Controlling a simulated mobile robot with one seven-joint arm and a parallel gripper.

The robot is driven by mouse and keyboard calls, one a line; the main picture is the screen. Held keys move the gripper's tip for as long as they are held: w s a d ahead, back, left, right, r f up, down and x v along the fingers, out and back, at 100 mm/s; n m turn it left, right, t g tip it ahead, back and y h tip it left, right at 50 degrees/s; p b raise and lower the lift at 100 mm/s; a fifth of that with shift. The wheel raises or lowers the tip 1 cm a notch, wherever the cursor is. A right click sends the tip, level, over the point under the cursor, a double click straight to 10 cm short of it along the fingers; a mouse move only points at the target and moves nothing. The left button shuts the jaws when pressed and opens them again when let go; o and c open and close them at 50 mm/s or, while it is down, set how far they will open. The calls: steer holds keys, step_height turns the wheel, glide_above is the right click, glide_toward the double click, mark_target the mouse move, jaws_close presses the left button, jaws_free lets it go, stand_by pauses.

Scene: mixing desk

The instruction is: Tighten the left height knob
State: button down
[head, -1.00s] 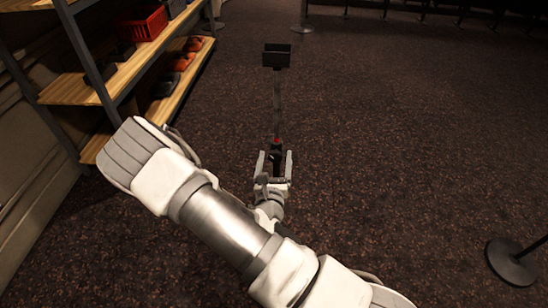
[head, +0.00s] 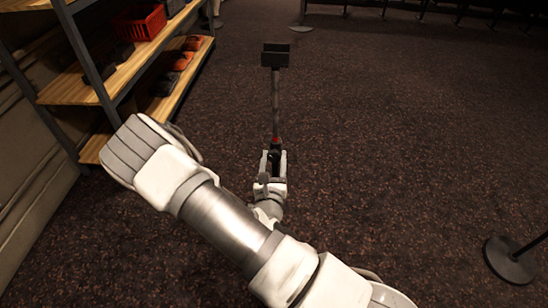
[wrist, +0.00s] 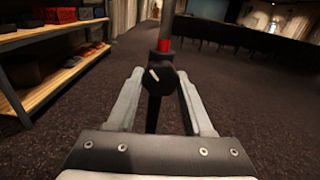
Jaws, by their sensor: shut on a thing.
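The black height knob (wrist: 159,80) with a pale mark on its face sits on an upright stand, just below a red band (wrist: 164,45). My gripper (wrist: 160,76) is shut on the knob, one finger on each side of it. In the head view my gripper (head: 273,158) is at the lower part of the stand, whose pole (head: 276,105) rises to a dark bracket (head: 276,56). The red band shows just above the fingers there. The knob is mostly hidden by my gripper in the head view.
A shelf unit (head: 100,83) with wooden boards, a red crate (head: 140,21) and several orange and dark items stands at the left. A post with a round dark base (head: 510,260) is at the right. The carpet between is clear.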

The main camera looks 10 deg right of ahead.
steer(key=m+p, duration=0.2)
steer(key=m, duration=0.1)
steer(key=shift+r+m, duration=0.1)
steer(key=shift+m, duration=0.3)
steer(key=shift+a+m+p, duration=0.1)
steer(key=shift+m+p, duration=0.35)
steer(key=shift+m, duration=1.75)
steer(key=shift+c, duration=1.5)
jaws_free()
steer(key=shift+a, duration=0.1)
